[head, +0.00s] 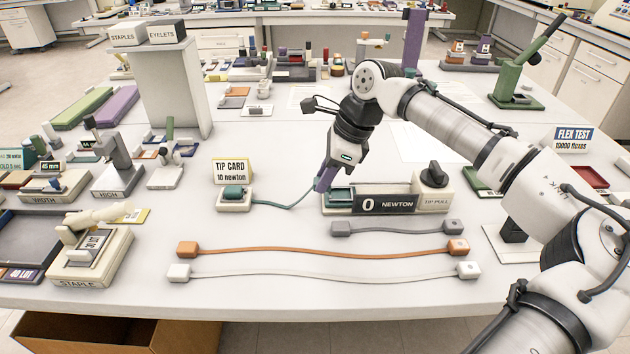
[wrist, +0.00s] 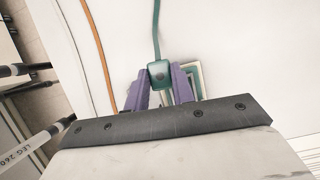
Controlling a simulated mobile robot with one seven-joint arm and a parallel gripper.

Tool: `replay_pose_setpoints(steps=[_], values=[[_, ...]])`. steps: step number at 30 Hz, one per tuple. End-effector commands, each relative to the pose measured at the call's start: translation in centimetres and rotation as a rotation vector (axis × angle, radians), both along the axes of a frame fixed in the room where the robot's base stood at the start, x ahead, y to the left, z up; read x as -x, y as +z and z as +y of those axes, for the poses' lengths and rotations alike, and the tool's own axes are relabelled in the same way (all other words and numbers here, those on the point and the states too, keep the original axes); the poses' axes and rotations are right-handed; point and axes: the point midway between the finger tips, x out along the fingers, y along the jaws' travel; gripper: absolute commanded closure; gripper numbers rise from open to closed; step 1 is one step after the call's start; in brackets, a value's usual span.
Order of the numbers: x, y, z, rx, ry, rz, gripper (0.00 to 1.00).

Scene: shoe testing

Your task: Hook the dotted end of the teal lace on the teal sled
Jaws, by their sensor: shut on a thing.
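My gripper (head: 323,183) points down with purple fingers, beside the left end of the tip pull device (head: 436,201). In the wrist view, its fingers (wrist: 160,90) are shut on the teal dotted end (wrist: 160,74), a small block with one dark dot. The teal lace (head: 283,207) runs left from my gripper to a teal block on a pale base (head: 234,197) by the tip card. The teal sled (head: 340,197) sits in the device just right of my fingers. The fingers hide the dotted end in the head view; I cannot tell whether it touches the sled.
The device display (head: 385,204) reads 0 newton, with a black knob (head: 433,174) at its right. Grey (head: 395,230), orange (head: 315,251) and white (head: 320,275) laces lie in front. The tip card (head: 233,171) stands left.

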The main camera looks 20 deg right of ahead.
Motion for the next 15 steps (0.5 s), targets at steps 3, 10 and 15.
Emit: replay_pose_setpoints(steps=[3, 10, 15], values=[[-0.7, 0.0, -1.1, 0.001, -0.002, 0.000, 1.00], [-1.5, -0.4, -2.9, -0.003, 0.000, 0.001, 1.00], [-1.2, -1.7, -3.9, -0.003, -0.001, -0.001, 1.00]])
